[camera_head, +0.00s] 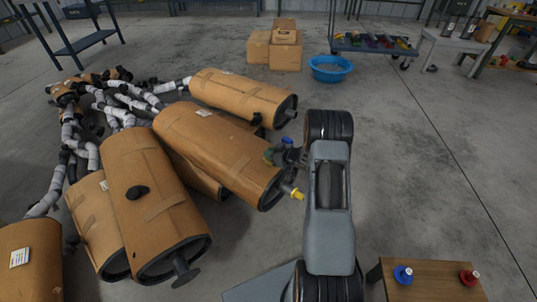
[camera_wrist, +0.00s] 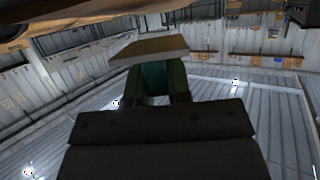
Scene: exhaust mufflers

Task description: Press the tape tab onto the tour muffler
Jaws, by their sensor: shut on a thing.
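Several mufflers wrapped in brown cardboard lie on the floor in the head view. The one beside my gripper (camera_head: 272,155) is a long wrapped muffler (camera_head: 215,140) with a yellow-capped pipe at its near end; no label shows which is the tour muffler. My gripper is at the right side of this muffler near that end. In the wrist view its green fingers (camera_wrist: 155,85) are shut on a teal piece (camera_wrist: 154,72) with a flat tan face (camera_wrist: 150,47), seemingly the tape tab. Whether it touches the cardboard cannot be told. A wrapped surface (camera_wrist: 75,14) shows at upper left.
Other wrapped mufflers (camera_head: 150,205) and (camera_head: 240,97) lie close on both sides, with grey-white pipes (camera_head: 120,105) behind. A small wooden table (camera_head: 435,285) at lower right bears a blue and a red knobbed piece. A blue tub (camera_head: 330,68) and boxes stand behind.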

